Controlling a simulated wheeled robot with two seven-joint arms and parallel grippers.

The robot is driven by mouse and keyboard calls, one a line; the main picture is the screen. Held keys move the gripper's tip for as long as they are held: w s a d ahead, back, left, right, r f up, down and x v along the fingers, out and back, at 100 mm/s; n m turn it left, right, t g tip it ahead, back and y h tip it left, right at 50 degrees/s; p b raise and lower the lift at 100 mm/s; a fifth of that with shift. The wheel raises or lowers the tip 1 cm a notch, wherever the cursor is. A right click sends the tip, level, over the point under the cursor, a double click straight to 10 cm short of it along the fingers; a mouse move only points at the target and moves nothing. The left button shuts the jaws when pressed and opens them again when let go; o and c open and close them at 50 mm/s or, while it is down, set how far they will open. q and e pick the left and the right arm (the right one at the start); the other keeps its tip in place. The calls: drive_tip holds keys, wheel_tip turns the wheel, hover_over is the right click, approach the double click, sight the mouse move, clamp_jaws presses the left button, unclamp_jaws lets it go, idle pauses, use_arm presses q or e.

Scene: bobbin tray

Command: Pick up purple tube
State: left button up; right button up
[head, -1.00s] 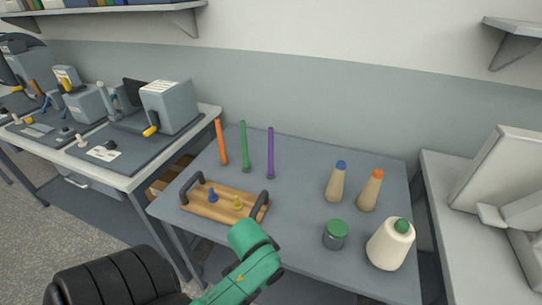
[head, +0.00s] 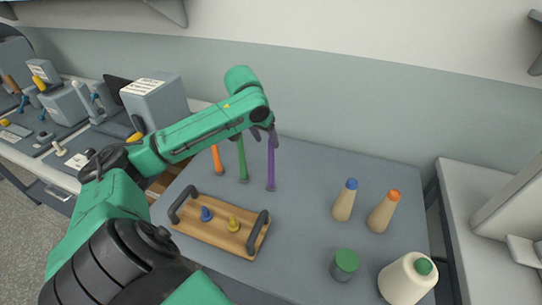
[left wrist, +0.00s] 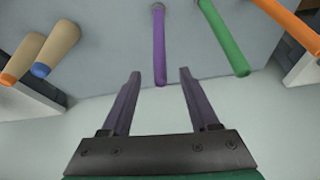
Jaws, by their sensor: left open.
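The purple tube (head: 271,165) stands upright on the grey table, at the right end of a row with a green tube (head: 242,160) and an orange tube (head: 217,160). My left gripper (head: 264,132) is at the top of the purple tube in the head view, partly hidden by my arm. In the left wrist view, my left gripper (left wrist: 158,75) is open, and the purple tube (left wrist: 159,45) shows between the lines of its two fingers, with a gap on each side. The green tube (left wrist: 232,45) is right of the fingers. My right gripper is not in view.
A wooden tray (head: 205,232) with dark handles and blue and yellow pegs is in front of the tubes.

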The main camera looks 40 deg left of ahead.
sight(273, 152)
use_arm(q)
drive_tip(key=x, duration=0.3)
drive_tip(key=shift+w+d+f, duration=0.1)
drive_tip(key=shift+d, duration=0.05)
drive_tip(key=p+x, duration=0.1)
drive_tip(key=x, duration=0.2)
drive_tip(key=p+x, duration=0.1)
drive_tip(key=x, duration=0.2)
drive_tip(key=shift+w+a, duration=0.2)
drive_tip(key=shift+c, duration=1)
clamp_jaws()
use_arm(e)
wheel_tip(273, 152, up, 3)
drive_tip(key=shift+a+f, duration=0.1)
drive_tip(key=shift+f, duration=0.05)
